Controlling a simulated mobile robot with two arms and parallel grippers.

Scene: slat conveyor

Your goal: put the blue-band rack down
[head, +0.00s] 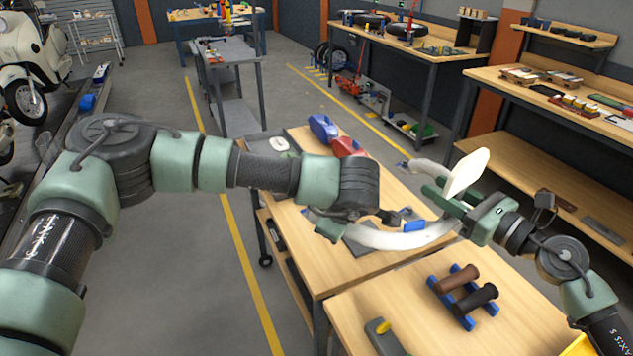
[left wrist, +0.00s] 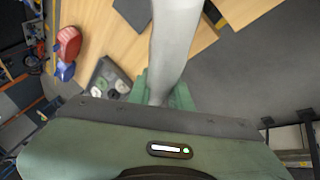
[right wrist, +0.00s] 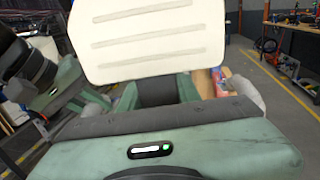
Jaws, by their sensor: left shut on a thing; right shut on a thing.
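The blue-band rack (head: 385,239) is a pale, curved tube with a blue band (head: 414,226) and a white flat plate (head: 467,172) at its right end. It is held above the wooden table (head: 325,268). My left gripper (head: 333,228) is shut on its left end; the pale tube (left wrist: 172,45) rises from the jaws in the left wrist view. My right gripper (head: 458,207) is shut on its right end, next to the plate. The ribbed white plate (right wrist: 148,40) fills the upper right wrist view and hides what lies behind. I cannot tell the rack's clearance over the table.
Two handgrips, brown (head: 457,278) and black (head: 475,299), lie on a blue stand (head: 440,297) on the nearer table (head: 380,300). Red (head: 347,147) and blue (head: 322,127) parts sit at the far end of the wooden table. A grey cart (head: 228,50) stands beyond.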

